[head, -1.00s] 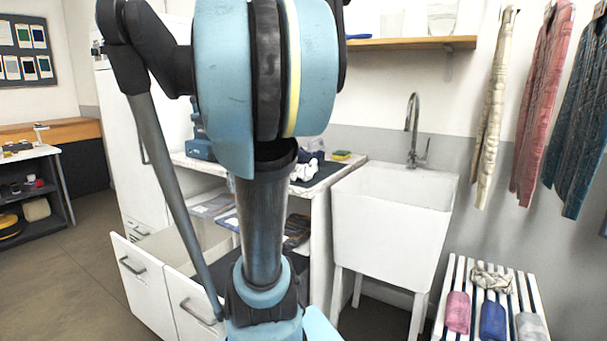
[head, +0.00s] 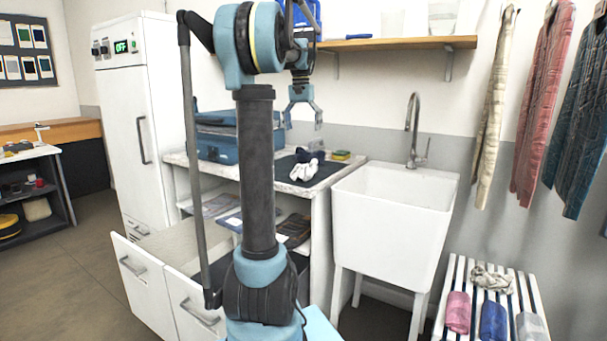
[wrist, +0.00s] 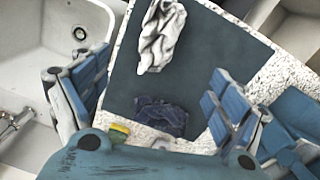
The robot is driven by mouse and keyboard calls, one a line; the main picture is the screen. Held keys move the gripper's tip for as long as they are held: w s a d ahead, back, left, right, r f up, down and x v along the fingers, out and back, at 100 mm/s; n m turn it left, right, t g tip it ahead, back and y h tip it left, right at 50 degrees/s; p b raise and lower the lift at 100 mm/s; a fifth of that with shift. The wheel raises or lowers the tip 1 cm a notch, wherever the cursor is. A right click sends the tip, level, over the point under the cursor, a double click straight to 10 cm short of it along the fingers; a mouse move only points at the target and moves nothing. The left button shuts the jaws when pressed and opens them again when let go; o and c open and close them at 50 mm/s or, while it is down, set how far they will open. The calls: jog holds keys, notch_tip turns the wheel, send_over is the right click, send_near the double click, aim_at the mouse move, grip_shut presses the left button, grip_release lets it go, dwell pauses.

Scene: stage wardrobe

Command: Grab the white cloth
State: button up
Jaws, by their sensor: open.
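The white cloth (head: 304,170) lies crumpled on a dark mat (head: 329,169) on the counter. In the wrist view the white cloth (wrist: 161,36) shows at the top, between and beyond the fingers. A dark blue cloth (head: 308,156) lies on the same mat just behind it; it also shows in the wrist view (wrist: 160,115). My gripper (head: 302,118) hangs above the counter, pointing down, with its fingers spread wide and empty. It is above and apart from both cloths. In the wrist view its fingers stand at left and right (wrist: 148,98).
A white sink (head: 395,215) with a tall faucet (head: 413,130) is right of the counter. A blue case (head: 217,145) stands left on the counter, a yellow-green sponge (head: 341,155) at the back. A shelf (head: 400,43) is above. Open drawers (head: 140,270) project below.

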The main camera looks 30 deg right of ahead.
aim_at(304, 170)
jog(key=f, duration=1.2)
jog(key=shift+s+d, duration=0.15)
jog(key=shift+s, duration=0.05)
jog(key=shift+s+a+f, duration=0.1)
jog(key=shift+s+f, duration=0.05)
jog(key=shift+f, duration=1.15)
jog(key=shift+s+a+f, duration=0.1)
jog(key=shift+s+f, duration=0.05)
jog(key=shift+f, duration=1.15)
jog(key=c, duration=0.9)
